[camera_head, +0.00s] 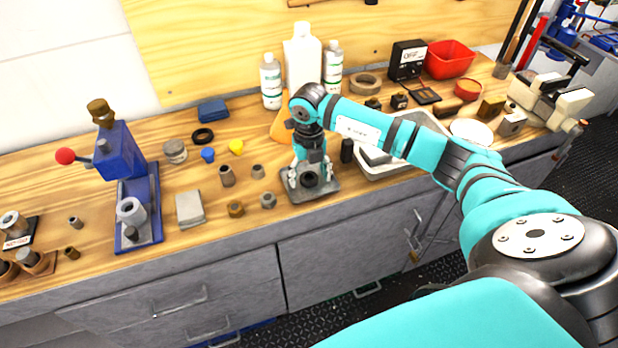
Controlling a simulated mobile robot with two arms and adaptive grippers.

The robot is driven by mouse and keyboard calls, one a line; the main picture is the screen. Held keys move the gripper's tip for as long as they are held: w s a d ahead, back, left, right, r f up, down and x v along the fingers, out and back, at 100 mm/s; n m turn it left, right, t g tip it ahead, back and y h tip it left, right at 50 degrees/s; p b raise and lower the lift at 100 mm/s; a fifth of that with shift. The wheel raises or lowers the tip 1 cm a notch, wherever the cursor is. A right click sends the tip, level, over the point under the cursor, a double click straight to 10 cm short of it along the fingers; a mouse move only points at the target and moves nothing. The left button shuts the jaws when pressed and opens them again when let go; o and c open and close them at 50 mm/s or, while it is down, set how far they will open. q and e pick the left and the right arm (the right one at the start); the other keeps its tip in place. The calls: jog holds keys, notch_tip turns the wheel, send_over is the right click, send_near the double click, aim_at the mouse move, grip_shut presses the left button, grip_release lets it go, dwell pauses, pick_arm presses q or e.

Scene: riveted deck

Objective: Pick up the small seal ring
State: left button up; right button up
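A black ring (203,135) lies flat on the wooden bench, left of centre, and looks like a seal ring. My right gripper (311,174) points down at a grey block fixture (318,192) near the bench's front edge. Its fingers look spread to either side of a dark round part (310,179) on that fixture. I cannot tell whether they touch it, or whether a smaller ring sits there, partly hidden by the gripper. The black ring is well to the left of this gripper. My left gripper is not in view.
A blue press (128,190) stands at left. Small bushings and nuts (236,209) lie between it and my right gripper. White bottles (303,62) and an orange funnel (281,128) stand behind the gripper. A white tray (375,172) lies under my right arm. A red bin (449,60) is at back right.

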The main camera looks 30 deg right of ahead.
jog(key=c, duration=0.8)
